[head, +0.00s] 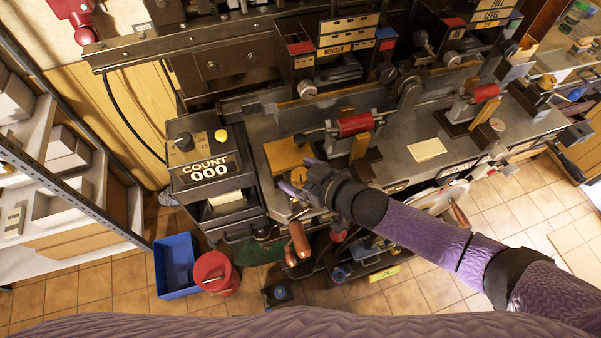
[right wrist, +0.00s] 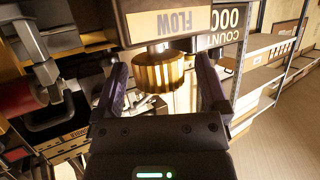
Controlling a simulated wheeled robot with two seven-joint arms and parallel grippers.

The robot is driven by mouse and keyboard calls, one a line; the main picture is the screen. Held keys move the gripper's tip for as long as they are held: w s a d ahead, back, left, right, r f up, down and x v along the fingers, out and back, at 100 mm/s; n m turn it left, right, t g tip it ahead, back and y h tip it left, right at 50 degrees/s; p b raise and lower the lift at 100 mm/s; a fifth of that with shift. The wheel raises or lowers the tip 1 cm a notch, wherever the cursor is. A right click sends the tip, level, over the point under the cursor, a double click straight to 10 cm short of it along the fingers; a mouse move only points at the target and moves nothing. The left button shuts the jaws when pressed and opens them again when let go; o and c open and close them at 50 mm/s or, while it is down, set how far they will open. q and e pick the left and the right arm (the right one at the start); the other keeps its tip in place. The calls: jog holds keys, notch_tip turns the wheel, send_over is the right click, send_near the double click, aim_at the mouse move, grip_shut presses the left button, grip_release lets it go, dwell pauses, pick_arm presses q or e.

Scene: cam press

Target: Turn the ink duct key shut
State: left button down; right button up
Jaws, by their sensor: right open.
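A ribbed brass knob (right wrist: 160,72), which looks like the ink duct key, sits under a block with an upside-down FLOW label (right wrist: 172,22) in the right wrist view. My right gripper (right wrist: 162,66) is open, with one finger on each side of the knob; I cannot tell whether either finger touches it. In the head view my right gripper (head: 297,173) is at the front edge of the press, in front of the yellow-brown block (head: 288,153), and the brass knob shows small between its fingers. How far the key is turned cannot be told. My left gripper is not in view.
A counter box reading COUNT 000 (head: 209,171) stands left of my right gripper. A lever with a brown handle (head: 299,239) is just below it. Red-handled parts (head: 355,124) are on the press bed. A blue bin (head: 176,265) and red bucket (head: 214,272) stand on the floor.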

grip_shut()
jog(key=shift+w+n+g+y+b, duration=0.1)
jog(key=shift+n+g+y+b, duration=0.55)
jog(key=shift+n, duration=0.15)
jog(key=shift+n+g+y+b, duration=0.45)
jog(key=shift+n+g+b, duration=0.1)
jog(key=shift+n+g, duration=0.3)
grip_release()
jog(key=p+v, duration=0.1)
jog(key=v, duration=0.9)
jog(key=shift+a, duration=0.1)
